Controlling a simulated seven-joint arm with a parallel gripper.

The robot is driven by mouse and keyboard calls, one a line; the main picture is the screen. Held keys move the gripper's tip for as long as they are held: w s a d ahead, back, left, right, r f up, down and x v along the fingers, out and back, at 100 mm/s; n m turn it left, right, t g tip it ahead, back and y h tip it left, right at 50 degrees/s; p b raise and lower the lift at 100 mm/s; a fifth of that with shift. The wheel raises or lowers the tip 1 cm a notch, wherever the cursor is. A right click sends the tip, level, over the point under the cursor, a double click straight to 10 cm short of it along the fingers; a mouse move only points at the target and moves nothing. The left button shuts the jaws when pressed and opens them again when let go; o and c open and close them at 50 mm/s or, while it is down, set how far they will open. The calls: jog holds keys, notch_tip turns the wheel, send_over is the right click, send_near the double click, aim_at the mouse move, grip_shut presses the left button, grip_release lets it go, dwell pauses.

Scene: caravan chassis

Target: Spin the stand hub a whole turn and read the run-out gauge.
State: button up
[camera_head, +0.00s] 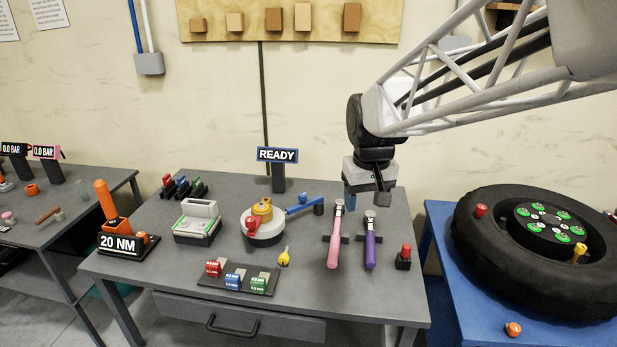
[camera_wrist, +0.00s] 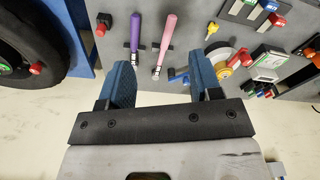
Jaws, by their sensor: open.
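The stand hub (camera_head: 262,207) is a gold-yellow piece on a round pale stand with a red part at its front and a blue bar reaching right. In the wrist view the yellow hub (camera_wrist: 245,57) shows right of the fingers. A sign on a dark post (camera_head: 277,155) behind it reads READY; I cannot make out a separate run-out gauge reading. My gripper (camera_head: 367,200) hangs right of the stand, above the back of the grey bench, apart from the hub. Its blue fingers (camera_wrist: 160,70) are spread with nothing between them.
Nearby are a yellow bulb-shaped piece (camera_head: 284,257), a block tray (camera_head: 262,286), a white-grey device (camera_head: 198,221) and an orange 20 NM tool (camera_head: 113,214). A tyre (camera_head: 475,245) lies right.

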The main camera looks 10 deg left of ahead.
jog(key=w+a+f+n, duration=0.1)
jog(key=w+a+f, duration=0.1)
jog(key=w+a, duration=0.4)
jog(key=w+a+f+n, duration=0.1)
jog(key=w+a+f, duration=0.15)
jog(key=a, duration=0.55)
jog(key=n+g, duration=0.1)
jog(key=n, duration=0.2)
send_over(250, 219)
notch_tip(250, 219, down, 8)
jog(key=shift+w+f, duration=0.1)
jog(key=shift+f, duration=0.05)
jog(key=shift+f, duration=0.15)
jog(key=shift+f, duration=3.75)
grip_shut()
